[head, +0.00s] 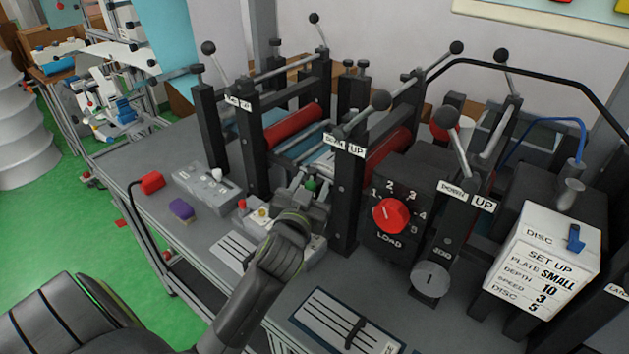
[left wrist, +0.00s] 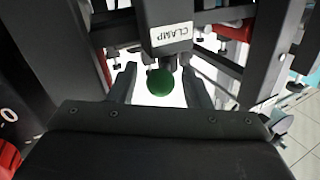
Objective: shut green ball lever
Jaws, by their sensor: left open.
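The green ball (head: 311,184) of the lever sits at the middle of the machine, just beyond my left gripper (head: 304,194). In the left wrist view the green ball (left wrist: 160,83) lies between the two fingers of my left gripper (left wrist: 160,80), with a gap on each side. The fingers are open. The lever's shaft is mostly hidden. My left arm comes in from the lower left and covers part of the machine's base. My right gripper is not in view.
Black posts with ball-ended levers (head: 378,102) stand close on both sides. A red LOAD dial (head: 391,215) is to the right. A white SET UP box (head: 541,265) stands far right.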

